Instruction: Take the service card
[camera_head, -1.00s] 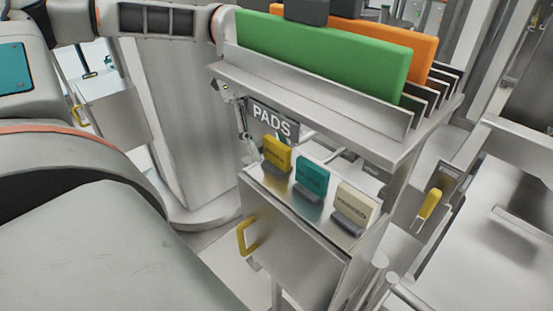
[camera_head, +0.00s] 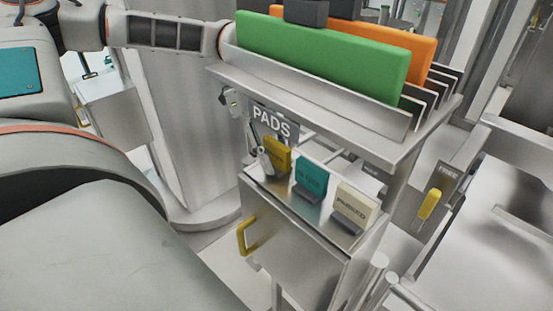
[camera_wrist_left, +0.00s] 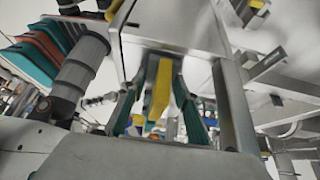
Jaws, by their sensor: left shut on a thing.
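The yellow card (camera_head: 277,154) stands at the left end of a row of cards on the steel ledge under the PADS sign; its lettering is too small to read surely. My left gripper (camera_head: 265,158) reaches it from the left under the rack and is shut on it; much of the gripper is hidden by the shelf. In the left wrist view the yellow card (camera_wrist_left: 160,92) stands upright between the fingers. A teal card (camera_head: 311,175) and a cream card (camera_head: 350,204) stand to its right in dark holders. My right gripper is not in view.
Just above is a steel rack (camera_head: 310,87) with a green pad (camera_head: 320,55) and an orange pad (camera_head: 421,58). The cabinet (camera_head: 290,240) below has a yellow handle (camera_head: 243,237). At right another yellow tag (camera_head: 429,204) hangs by a sign reading FREE.

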